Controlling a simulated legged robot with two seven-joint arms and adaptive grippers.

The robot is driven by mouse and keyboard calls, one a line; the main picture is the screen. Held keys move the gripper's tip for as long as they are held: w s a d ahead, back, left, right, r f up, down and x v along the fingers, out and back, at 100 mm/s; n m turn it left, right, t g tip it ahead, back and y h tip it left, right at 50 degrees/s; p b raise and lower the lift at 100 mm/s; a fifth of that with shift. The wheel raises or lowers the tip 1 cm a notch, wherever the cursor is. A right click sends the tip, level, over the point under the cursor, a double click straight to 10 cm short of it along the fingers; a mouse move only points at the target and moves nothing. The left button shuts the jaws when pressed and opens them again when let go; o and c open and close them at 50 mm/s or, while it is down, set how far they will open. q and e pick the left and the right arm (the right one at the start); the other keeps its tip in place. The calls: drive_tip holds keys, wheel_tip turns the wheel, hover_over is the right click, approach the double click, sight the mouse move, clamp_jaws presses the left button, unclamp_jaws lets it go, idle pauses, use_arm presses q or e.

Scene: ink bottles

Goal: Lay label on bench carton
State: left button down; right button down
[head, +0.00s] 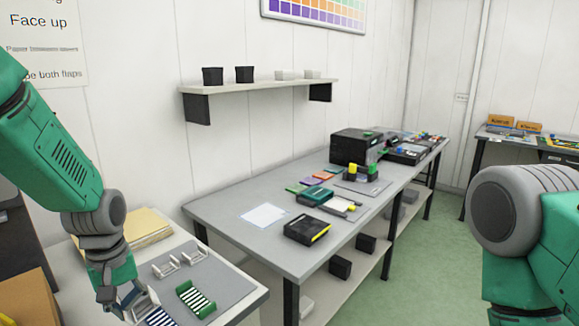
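My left gripper (128,304) hangs at the lower left over the near table (235,307), with its fingers spread apart and nothing clearly held between them. It is close to a blue-and-white striped piece (159,317), partly cut off by the frame; I cannot tell whether they touch. An orange-brown carton (28,296) stands at the lower left edge, partly out of view. Two small cartons (501,121) (529,126) sit on the far right bench. I cannot tell which thing is the label. My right arm comes in from the right; its gripper is out of frame.
The near table holds a grey mat (226,284), a green striped rack (194,299), white racks (166,266) and a yellowish paper stack (147,228). The long bench (225,209) bears a white sheet (263,215), a black-yellow box (307,229) and a black machine (356,147). Green floor is clear.

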sight(132, 323)
use_arm(q)
drive_tip(key=f, duration=0.1)
drive_tip(key=s+d+f+m, duration=0.1)
drive_tip(key=s+f+m, duration=0.1)
drive_tip(key=shift+d+f+b, duration=0.1)
drive_tip(key=shift+d+b, duration=0.2)
drive_tip(key=shift+d, duration=0.1)
drive_tip(key=s+d+f+m+b, duration=0.1)
drive_tip(key=s+d+f+m, duration=0.3)
drive_tip(key=s+d+m, duration=0.1)
drive_tip(key=s+d, duration=0.1)
drive_tip(key=s, duration=0.1)
drive_tip(key=shift+s+m+b, duration=0.3)
drive_tip(key=shift+s+m, duration=0.1)
